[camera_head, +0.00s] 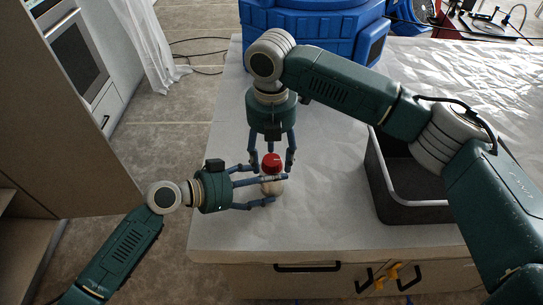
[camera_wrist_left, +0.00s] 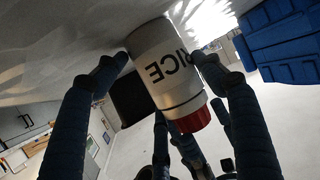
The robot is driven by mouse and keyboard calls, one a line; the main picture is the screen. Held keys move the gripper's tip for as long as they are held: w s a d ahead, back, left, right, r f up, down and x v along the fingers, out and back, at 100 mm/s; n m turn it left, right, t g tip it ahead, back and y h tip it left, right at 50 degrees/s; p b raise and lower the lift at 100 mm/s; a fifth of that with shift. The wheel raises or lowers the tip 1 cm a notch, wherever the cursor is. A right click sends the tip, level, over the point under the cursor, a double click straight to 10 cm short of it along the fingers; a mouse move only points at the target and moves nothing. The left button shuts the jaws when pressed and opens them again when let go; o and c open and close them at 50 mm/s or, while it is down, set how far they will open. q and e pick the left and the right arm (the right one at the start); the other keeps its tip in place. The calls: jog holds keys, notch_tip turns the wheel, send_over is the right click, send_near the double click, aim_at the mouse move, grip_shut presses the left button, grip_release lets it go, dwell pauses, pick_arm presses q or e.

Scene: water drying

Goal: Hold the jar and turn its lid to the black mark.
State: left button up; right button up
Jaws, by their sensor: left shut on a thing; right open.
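The white jar (camera_wrist_left: 165,65) with RICE in dark letters has a red lid (camera_head: 271,162). The jar body (camera_head: 272,188) stands near the left edge of the table in the head view. My left gripper (camera_head: 272,190) is shut on the jar from the left, its fingers on both sides. In the left wrist view the jar looks upside down, with the lid (camera_wrist_left: 191,121) at its lower end. My right gripper (camera_head: 271,168) points down from above, open, with its fingers spread around the lid. I cannot tell whether they touch it. I cannot make out the black mark.
A dark open tray (camera_head: 412,213) with a metal rim stands to the right on the table (camera_head: 318,220). A blue container (camera_head: 310,22) stands at the back. The table between jar and tray is clear. Drawer handles (camera_head: 308,267) sit below the front edge.

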aim_at(272, 161)
notch_tip(272, 161, up, 12)
dwell(0.4)
jog(key=shift+f, duration=0.1)
pick_arm(q)
jog(key=o, duration=1.6)
